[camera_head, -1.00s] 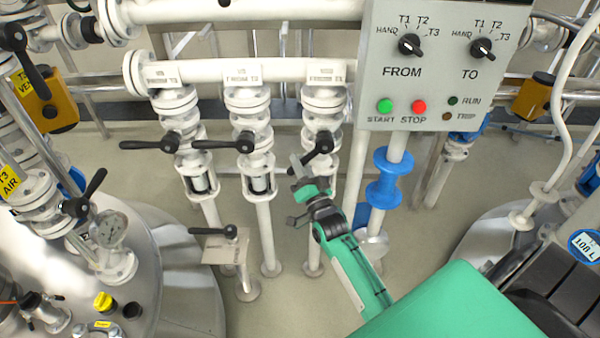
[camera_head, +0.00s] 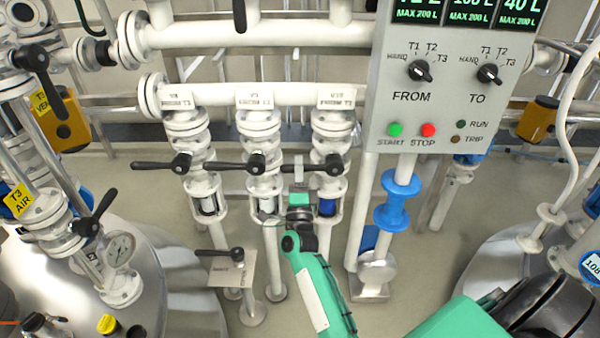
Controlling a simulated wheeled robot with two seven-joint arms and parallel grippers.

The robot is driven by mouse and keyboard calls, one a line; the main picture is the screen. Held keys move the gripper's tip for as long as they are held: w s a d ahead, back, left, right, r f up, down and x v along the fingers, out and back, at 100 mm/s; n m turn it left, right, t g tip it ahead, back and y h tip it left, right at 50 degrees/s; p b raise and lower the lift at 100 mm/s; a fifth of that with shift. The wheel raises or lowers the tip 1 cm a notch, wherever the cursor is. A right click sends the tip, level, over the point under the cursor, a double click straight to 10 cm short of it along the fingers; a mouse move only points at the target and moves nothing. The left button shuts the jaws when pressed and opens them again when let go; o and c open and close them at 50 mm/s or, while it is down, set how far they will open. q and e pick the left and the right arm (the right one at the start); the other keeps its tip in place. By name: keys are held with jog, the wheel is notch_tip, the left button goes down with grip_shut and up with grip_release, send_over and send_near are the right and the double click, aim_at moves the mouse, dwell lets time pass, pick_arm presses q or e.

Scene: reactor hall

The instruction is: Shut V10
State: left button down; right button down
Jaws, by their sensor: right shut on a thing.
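Three white valves with black lever handles stand side by side under a white header pipe (camera_head: 290,95). Their tags are too small to read, so I cannot tell which is V10. The left lever (camera_head: 165,165) and middle lever (camera_head: 235,164) point left, across their pipes. The right valve's lever (camera_head: 330,165) also points left, nearly level. My right gripper (camera_head: 298,170) is shut on the outer end of this right lever, with its green-and-grey body below. The gripper partly hides the lever's tip and the jaws' contact. My left gripper is not in view.
A grey control box (camera_head: 450,105) with FROM and TO knobs is on the right, above a blue pipe fitting (camera_head: 394,205). A low lever on a plate (camera_head: 232,268) stands left of my arm. Steel tanks (camera_head: 170,285) flank the floor.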

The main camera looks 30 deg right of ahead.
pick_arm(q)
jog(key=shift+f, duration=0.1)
pick_arm(e)
jog(key=shift+r+m+h, duration=0.4)
jog(key=shift+r+m, duration=0.15)
jog(key=shift+m, duration=0.05)
jog(key=c, duration=1.3)
grip_release()
jog(key=shift+f, duration=0.15)
jog(key=shift+s+f, duration=0.1)
jog(key=shift+f, duration=0.1)
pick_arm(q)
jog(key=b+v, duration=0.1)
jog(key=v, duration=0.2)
pick_arm(e)
jog(key=v, duration=1.3)
jog(key=shift+s+a+r, duration=0.15)
jog(key=shift+s+a, duration=0.1)
jog(key=shift+a, duration=0.05)
